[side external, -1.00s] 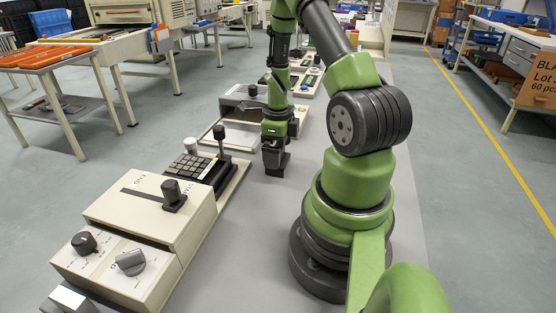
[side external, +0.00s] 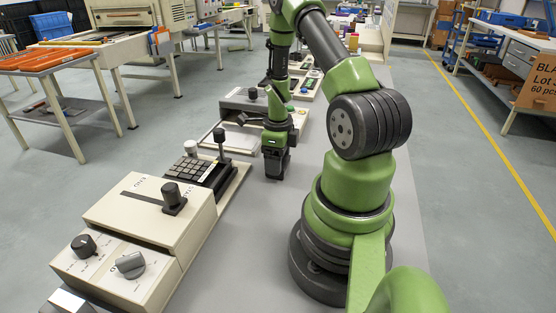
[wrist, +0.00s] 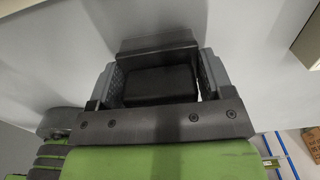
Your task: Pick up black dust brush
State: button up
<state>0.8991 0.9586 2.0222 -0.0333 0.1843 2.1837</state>
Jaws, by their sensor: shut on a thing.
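My gripper (side external: 277,168) hangs low over the grey bench, right of the keypad box. In the wrist view my gripper (wrist: 160,80) has its two grey fingers on either side of a dark block, the black dust brush (wrist: 158,84). It is shut on the brush. The brush's lower part and bristles cannot be made out. In the side view the brush is a dark shape merging with the fingers, and whether it touches the bench is unclear.
A beige control box (side external: 150,213) with black knobs stands at front left, with a dark keypad (side external: 195,170) behind it. A beige-framed fixture (side external: 262,103) stands behind my gripper. The grey bench (side external: 250,235) is clear in front of my gripper.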

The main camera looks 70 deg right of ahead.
notch_tip(320, 180, up, 10)
jog(key=shift+f, duration=0.1)
jog(key=o, duration=0.5)
jog(key=c, duration=0.5)
jog(key=shift+r, duration=0.2)
notch_tip(320, 180, up, 9)
jog(key=w+a, duration=0.3)
jog(key=w, duration=1.3)
jog(key=w+a, duration=0.5)
jog(key=w, duration=0.2)
jog(key=shift+s+a+f, duration=0.1)
jog(key=shift+a+f, duration=0.05)
jog(key=shift+f, duration=2.35)
jog(key=shift+s+a+f, duration=0.1)
jog(key=shift+f, duration=2.35)
